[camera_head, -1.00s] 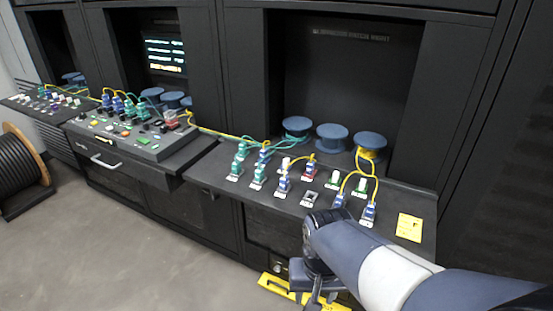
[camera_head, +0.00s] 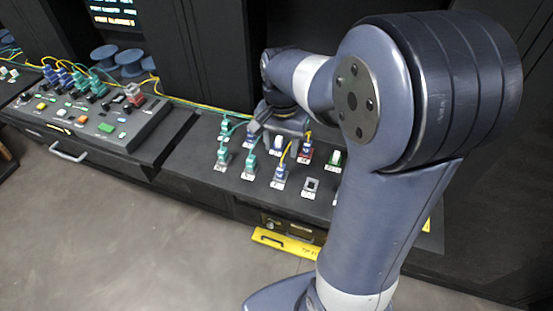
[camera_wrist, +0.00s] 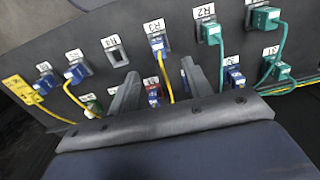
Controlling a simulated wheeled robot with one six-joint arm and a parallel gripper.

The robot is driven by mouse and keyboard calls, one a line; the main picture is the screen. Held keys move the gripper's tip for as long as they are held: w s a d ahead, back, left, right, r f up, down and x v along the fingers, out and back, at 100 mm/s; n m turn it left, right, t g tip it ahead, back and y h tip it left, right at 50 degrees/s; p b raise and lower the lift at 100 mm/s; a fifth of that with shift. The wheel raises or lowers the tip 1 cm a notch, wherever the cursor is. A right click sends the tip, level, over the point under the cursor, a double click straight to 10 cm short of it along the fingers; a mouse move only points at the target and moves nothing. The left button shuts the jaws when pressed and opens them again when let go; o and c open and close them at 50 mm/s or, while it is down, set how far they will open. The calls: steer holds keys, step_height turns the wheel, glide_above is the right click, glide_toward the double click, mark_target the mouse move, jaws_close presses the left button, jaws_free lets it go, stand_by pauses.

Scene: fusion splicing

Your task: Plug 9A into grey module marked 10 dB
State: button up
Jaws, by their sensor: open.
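My gripper (camera_head: 280,122) is open over the back part of the sloped panel (camera_head: 205,180). A blue plug with a yellow cable (camera_wrist: 158,44) sits in the socket labelled R3, beyond the fingers. The socket labelled R4 (camera_wrist: 117,54) is empty; it also shows in the head view (camera_head: 310,187). No 9A or 10 dB marking is legible, so I cannot single out that plug or module.
Teal plugs (camera_wrist: 211,32) with teal cables crowd one side. Blue plugs with yellow cables (camera_wrist: 76,73) stand on the other, near a yellow tag (camera_wrist: 22,92). A console with buttons (camera_head: 95,115) is at left. A yellow drawer-level strip (camera_head: 285,244) lies below the panel.

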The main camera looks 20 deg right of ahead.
mark_target(281, 167)
stand_by(0.3)
step_height(281, 167, down, 9)
steer(key=b, duration=0.7)
steer(key=shift+s, duration=0.1)
stand_by(1.1)
jaws_close()
stand_by(0.6)
steer(key=shift+r+p, duration=0.1)
steer(key=shift+p, duration=0.2)
